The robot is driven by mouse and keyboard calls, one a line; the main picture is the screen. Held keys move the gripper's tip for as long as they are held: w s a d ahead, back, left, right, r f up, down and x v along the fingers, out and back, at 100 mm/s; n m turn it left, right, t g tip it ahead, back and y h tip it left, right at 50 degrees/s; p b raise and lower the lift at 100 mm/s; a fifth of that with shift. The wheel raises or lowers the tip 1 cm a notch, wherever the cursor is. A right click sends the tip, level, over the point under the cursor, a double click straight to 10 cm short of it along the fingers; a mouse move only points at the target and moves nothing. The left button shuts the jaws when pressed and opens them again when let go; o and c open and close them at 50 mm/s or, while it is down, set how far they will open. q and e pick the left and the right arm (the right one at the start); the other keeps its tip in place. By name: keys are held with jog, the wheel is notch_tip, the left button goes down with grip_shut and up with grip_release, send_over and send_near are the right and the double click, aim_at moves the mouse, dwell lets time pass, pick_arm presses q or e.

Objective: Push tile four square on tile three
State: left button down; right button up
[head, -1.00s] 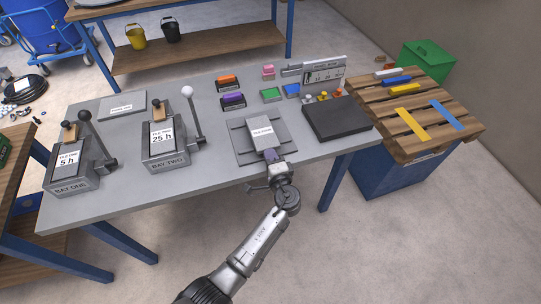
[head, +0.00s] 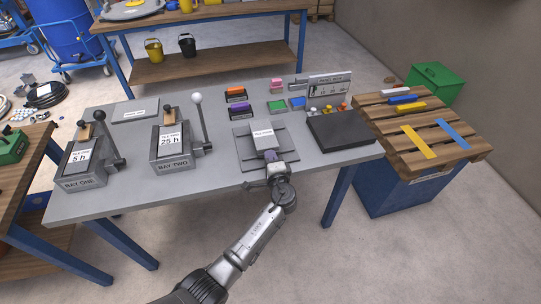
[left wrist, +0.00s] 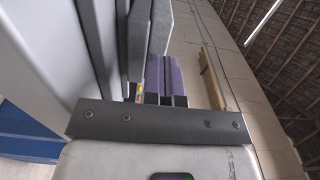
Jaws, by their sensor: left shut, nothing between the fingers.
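Tile four (head: 262,133) is a pale grey slab with a white label, lying on darker grey plates (head: 245,154) on the table. No label for tile three can be read; a grey slab edge shows under tile four, mostly hidden. My left gripper (head: 270,155) is shut and empty, at the front edge of tile four. In the left wrist view its purple-grey fingers (left wrist: 162,76) lie together, close beside the edges of two stacked grey slabs (left wrist: 158,28). I cannot tell whether they touch, or how squarely the slabs line up. My right gripper is not in view.
Bay one (head: 86,166) and bay two (head: 173,145), with upright levers, stand on the left of the table (head: 215,170). A black flat box (head: 343,131) lies right of the tiles. Orange and purple-topped blocks (head: 236,100) stand behind. The table front between bay two and the plates is clear.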

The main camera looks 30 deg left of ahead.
pick_arm(q)
jog(key=p+v, duration=0.1)
jog(key=v, duration=1.2)
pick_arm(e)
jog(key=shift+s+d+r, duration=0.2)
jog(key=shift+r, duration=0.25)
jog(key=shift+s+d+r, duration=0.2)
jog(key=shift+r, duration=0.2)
pick_arm(q)
jog(key=shift+r, duration=0.1)
